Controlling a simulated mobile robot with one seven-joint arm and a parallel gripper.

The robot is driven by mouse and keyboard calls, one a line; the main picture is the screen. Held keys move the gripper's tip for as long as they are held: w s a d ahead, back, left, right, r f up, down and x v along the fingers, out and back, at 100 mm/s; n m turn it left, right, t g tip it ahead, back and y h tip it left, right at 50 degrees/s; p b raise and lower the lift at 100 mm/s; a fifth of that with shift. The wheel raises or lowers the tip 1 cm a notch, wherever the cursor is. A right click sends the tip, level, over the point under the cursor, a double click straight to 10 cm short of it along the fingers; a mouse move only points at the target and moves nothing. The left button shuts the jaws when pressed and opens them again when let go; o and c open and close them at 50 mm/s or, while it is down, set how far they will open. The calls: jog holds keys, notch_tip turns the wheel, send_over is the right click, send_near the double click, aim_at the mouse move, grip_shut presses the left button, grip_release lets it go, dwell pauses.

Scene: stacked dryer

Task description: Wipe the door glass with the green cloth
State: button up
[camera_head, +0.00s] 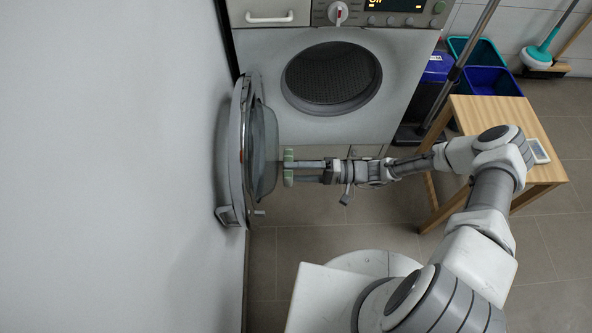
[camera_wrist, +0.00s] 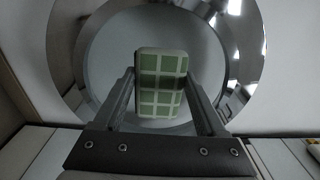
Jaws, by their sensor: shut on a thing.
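The dryer's round door (camera_head: 237,150) stands swung open at the left, close to the wall. Its bulging glass (camera_head: 263,150) faces right, toward my gripper. In the wrist view the door glass (camera_wrist: 108,62) fills the middle inside a shiny ring. The green checked cloth (camera_head: 288,167), a folded pad, is held between the fingers of my gripper (camera_head: 300,171). The cloth also shows in the wrist view (camera_wrist: 161,70), upright in front of the glass. It is very close to the glass in the head view; I cannot tell whether it touches.
The dryer front with its dark drum opening (camera_head: 332,77) is behind. A wooden table (camera_head: 490,112) stands at the right, below part of my arm. Blue and teal bins (camera_head: 488,80) and a mop (camera_head: 540,55) are at the back right. A white wall (camera_head: 110,160) closes the left side.

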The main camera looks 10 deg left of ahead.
aim_at(289, 150)
jog(key=shift+x, duration=0.9)
jog(key=shift+w, duration=0.1)
jog(key=shift+w+a+f+b, duration=0.1)
jog(key=shift+w+a+b, duration=0.05)
jog(key=shift+w+b, duration=0.55)
jog(key=shift+w+a+f+b, duration=0.1)
jog(key=shift+w+b, duration=0.45)
jog(key=shift+w, duration=0.25)
jog(key=shift+w+r, duration=0.15)
jog(key=shift+w, duration=0.2)
jog(key=shift+w+a+b, duration=0.25)
jog(key=shift+w+b, duration=0.35)
jog(key=shift+b, duration=0.1)
jog(key=shift+w+a+r, duration=0.1)
jog(key=shift+w+a, duration=0.15)
jog(key=shift+w, duration=0.85)
jog(key=shift+s, duration=0.15)
